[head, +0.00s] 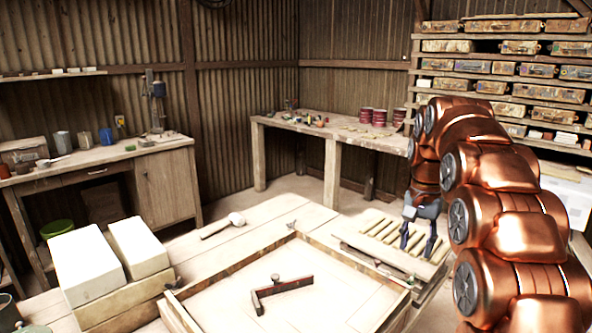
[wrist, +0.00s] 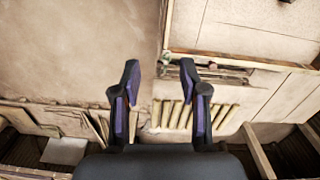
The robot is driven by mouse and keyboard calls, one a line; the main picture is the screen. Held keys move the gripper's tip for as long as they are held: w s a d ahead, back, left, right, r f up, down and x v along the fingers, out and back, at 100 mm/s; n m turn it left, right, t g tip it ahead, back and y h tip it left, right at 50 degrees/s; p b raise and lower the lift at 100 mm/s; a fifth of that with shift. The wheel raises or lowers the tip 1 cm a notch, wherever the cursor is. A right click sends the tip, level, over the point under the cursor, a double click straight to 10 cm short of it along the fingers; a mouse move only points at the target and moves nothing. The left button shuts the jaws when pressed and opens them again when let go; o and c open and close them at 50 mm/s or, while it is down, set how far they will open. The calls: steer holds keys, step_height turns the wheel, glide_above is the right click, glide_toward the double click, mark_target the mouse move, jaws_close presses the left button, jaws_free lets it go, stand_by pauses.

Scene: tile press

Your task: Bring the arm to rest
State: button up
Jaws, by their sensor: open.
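My copper arm (head: 475,190) rises on the right side of the head view and bends over toward the table. My gripper (head: 418,247) hangs from it, fingers pointing down, above a row of pale wooden slats (head: 385,232) at the right end of the worktable. In the wrist view, my gripper (wrist: 160,72) has its two dark fingers spread apart. Nothing is between them. The slats (wrist: 180,115) show below and between the fingers, apart from them as far as I can tell.
A shallow wooden tray (head: 232,250) holds a dark L-shaped tool (head: 283,288). White blocks (head: 85,265) stand at the left, near a mallet (head: 225,223). A back bench (head: 340,131) carries red tins (head: 372,116). Loaded shelves (head: 500,72) stand behind my arm.

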steer(key=s+a+f+n+p, duration=0.2)
steer(key=s+a, duration=0.1)
steer(key=s, duration=1)
steer(key=s+a+f+n+g+p, duration=0.1)
steer(key=s+a+f+n, duration=0.1)
steer(key=s, duration=1)
steer(key=s+a+f+n+p, duration=0.2)
steer(key=s+a+n, duration=0.1)
steer(key=s, duration=1)
steer(key=shift+s+a+n+p, duration=0.3)
steer(key=shift+a+p, duration=0.05)
steer(key=shift+a, duration=0.3)
